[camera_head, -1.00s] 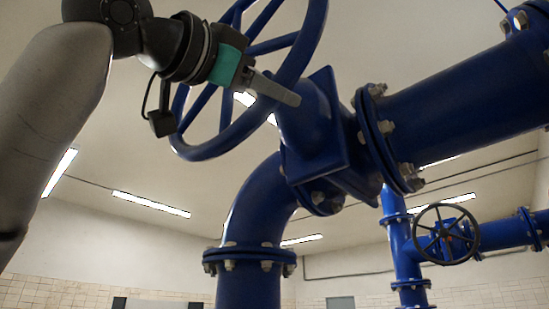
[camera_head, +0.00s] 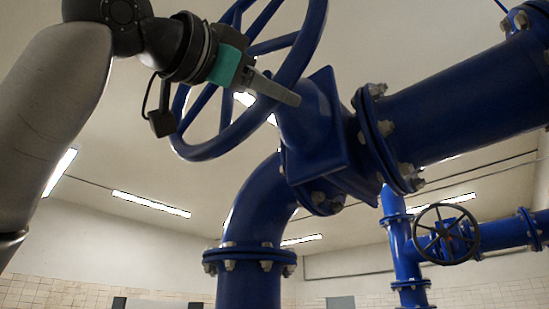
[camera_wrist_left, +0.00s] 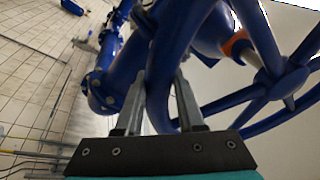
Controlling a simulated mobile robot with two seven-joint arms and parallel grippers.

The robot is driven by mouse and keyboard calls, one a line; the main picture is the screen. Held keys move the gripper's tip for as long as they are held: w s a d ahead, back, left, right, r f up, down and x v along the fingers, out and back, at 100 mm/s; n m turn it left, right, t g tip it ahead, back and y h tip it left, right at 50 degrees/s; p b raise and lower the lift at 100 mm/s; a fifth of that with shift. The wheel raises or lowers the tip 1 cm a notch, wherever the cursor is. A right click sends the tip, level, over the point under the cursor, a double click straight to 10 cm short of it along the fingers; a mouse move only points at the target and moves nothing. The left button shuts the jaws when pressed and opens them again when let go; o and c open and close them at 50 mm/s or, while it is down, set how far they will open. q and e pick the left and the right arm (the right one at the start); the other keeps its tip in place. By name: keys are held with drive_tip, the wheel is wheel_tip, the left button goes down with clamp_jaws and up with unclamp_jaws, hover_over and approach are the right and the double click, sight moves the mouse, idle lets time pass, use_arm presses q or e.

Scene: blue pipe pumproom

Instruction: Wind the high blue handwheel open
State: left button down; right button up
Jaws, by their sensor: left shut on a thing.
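The high blue handwheel (camera_head: 225,140) is a large spoked wheel at the top of the head view, in front of the blue valve body (camera_head: 315,125). My left gripper (camera_head: 282,90) reaches in from the upper left with its fingers at the right part of the rim. In the left wrist view the rim (camera_wrist_left: 162,75) passes between the two fingers of my left gripper (camera_wrist_left: 160,105), which is shut on it. The spokes and hub (camera_wrist_left: 275,82) show to the right there. My right gripper is in neither view.
A thick blue pipe (camera_head: 465,100) with a bolted flange runs right from the valve. A blue elbow (camera_head: 250,215) drops below it. A smaller dark handwheel (camera_head: 446,234) on thinner blue pipework stands farther back at right. Open room lies at lower left.

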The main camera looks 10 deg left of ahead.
sight(311, 13)
use_arm(q)
drive_tip(key=shift+d+f, duration=0.1)
drive_tip(key=s+d+r+n, duration=0.1)
drive_tip(key=s+d+r+n+y, duration=0.1)
drive_tip(key=r+n, duration=0.1)
drive_tip(key=s+d+r+n, duration=0.1)
drive_tip(key=d+n, duration=0.1)
drive_tip(key=shift+r+t+y, duration=0.3)
drive_tip(key=shift+r+y, duration=0.05)
drive_tip(key=shift+y, duration=0.05)
drive_tip(key=shift+s+d+r+n+y, duration=0.15)
drive_tip(key=shift+s+d+r+n, duration=0.1)
drive_tip(key=shift+r+n, duration=0.25)
drive_tip(key=shift+s+d+r+n+y, duration=0.1)
drive_tip(key=shift+d+r+n+y, duration=0.2)
drive_tip(key=shift+r, duration=0.2)
drive_tip(key=shift+s+d+r+n+y, duration=0.1)
drive_tip(key=shift+s+d+r+n, duration=0.1)
drive_tip(key=shift+r+n, duration=0.3)
drive_tip(key=shift+s+d+r+n+t, duration=0.15)
drive_tip(key=shift+r+n, duration=0.25)
drive_tip(key=shift+r, duration=0.1)
drive_tip(key=shift+s+d+r+n+t, duration=0.1)
drive_tip(key=shift+d+r+n+t, duration=0.05)
drive_tip(key=shift+r+n, duration=0.3)
drive_tip(key=shift+r, duration=0.15)
drive_tip(key=c, duration=0.5)
unclamp_jaws()
drive_tip(key=shift+c, duration=0.2)
drive_tip(key=shift+y, duration=0.25)
